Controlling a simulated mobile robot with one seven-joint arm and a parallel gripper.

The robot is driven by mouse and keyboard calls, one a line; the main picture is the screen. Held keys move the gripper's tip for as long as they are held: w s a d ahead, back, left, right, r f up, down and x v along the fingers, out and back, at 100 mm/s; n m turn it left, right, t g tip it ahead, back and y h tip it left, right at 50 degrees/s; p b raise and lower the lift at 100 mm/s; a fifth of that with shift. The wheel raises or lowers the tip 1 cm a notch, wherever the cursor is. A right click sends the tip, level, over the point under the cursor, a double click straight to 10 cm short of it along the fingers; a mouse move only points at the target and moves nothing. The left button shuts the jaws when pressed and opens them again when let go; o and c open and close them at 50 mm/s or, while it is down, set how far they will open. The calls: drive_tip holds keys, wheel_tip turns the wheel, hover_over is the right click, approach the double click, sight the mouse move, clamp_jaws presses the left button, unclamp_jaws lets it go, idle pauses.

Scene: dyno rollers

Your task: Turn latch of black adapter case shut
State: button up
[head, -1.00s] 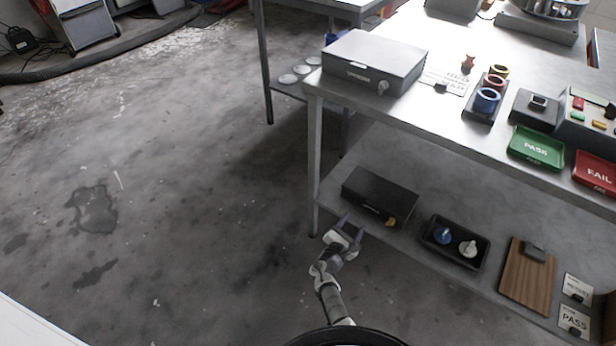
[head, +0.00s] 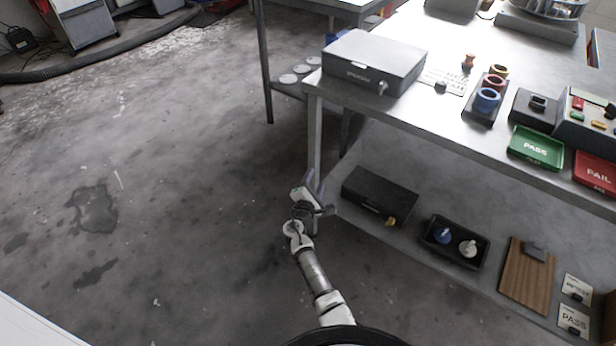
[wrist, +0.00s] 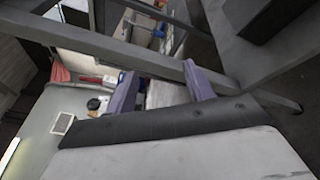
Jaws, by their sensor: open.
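The black adapter case (head: 380,194) lies on the lower shelf of the metal bench in the head view. Its small yellow latch (head: 390,222) is on the front face, near the right end. The latch is too small to tell its exact angle. My gripper (head: 317,182) is left of the case, by the bench's front leg, and apart from the case. In the wrist view its two purple fingers (wrist: 160,90) are spread with nothing between them. The latch is not seen in the wrist view.
The bench leg (head: 314,150) stands close to my gripper. A black tray (head: 455,243) with a blue and a white knob sits right of the case. A grey case (head: 375,60) is on the bench top. The floor at left is clear.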

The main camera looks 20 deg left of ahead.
drive_tip(key=shift+a+r+y, duration=0.4)
drive_tip(key=shift+a+r, duration=0.6)
drive_tip(key=shift+a, duration=0.1)
